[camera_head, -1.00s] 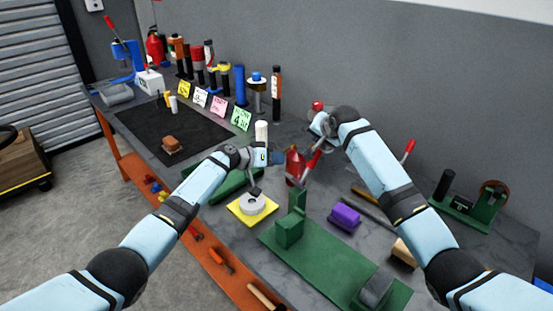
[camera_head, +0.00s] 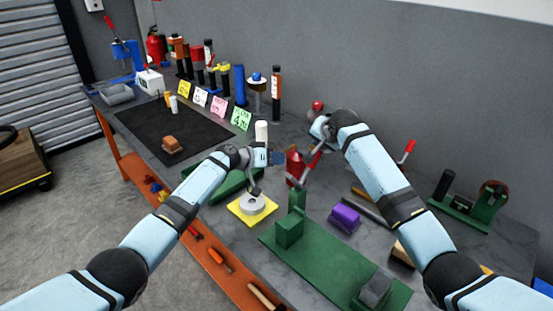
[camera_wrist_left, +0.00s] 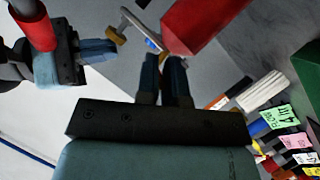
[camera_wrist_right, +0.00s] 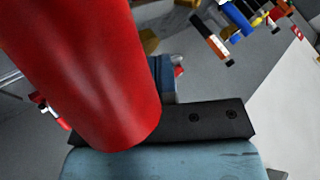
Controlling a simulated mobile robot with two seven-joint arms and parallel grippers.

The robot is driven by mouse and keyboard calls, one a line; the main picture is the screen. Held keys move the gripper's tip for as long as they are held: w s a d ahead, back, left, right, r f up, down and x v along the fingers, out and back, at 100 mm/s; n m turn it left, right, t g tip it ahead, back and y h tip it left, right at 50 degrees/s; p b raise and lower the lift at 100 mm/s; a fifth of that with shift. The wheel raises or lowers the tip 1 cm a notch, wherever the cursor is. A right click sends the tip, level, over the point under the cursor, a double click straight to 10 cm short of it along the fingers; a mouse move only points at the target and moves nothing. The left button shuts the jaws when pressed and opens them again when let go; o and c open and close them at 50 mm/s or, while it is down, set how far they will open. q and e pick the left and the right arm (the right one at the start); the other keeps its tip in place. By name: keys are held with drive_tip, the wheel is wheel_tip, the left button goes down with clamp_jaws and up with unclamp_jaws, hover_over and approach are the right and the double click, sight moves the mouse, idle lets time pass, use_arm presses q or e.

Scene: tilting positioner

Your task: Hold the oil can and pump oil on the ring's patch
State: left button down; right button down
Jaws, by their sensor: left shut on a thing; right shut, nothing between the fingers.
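The red oil can (camera_head: 294,163) is in the middle of the head view, above the bench. My left gripper (camera_head: 279,158) is shut on it from the left. The can also fills the top of the left wrist view (camera_wrist_left: 200,18). A thin grey spout tip (camera_head: 255,189) shows just over the grey ring (camera_head: 252,204), which lies on a yellow plate (camera_head: 236,211). I cannot make out the ring's patch. My right gripper (camera_head: 314,150) is shut and empty, close beside the can's red lever (camera_head: 312,166). The lever looms large in the right wrist view (camera_wrist_right: 85,70); contact is unclear.
A green fixture (camera_head: 325,262) and a purple block (camera_head: 344,218) stand in front of the can. Bottles and coloured cards (camera_head: 241,118) line the back left. A black mat (camera_head: 200,135) holds a brown block (camera_head: 172,145). A red-handled tool (camera_head: 408,150) stands at right.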

drive_tip(key=shift+f, duration=0.35)
drive_tip(key=shift+r, duration=0.9)
drive_tip(key=shift+r, duration=0.1)
drive_tip(key=shift+r, duration=2.9)
use_arm(q)
drive_tip(key=c, duration=1.2)
unclamp_jaws()
drive_tip(key=shift+o, duration=0.2)
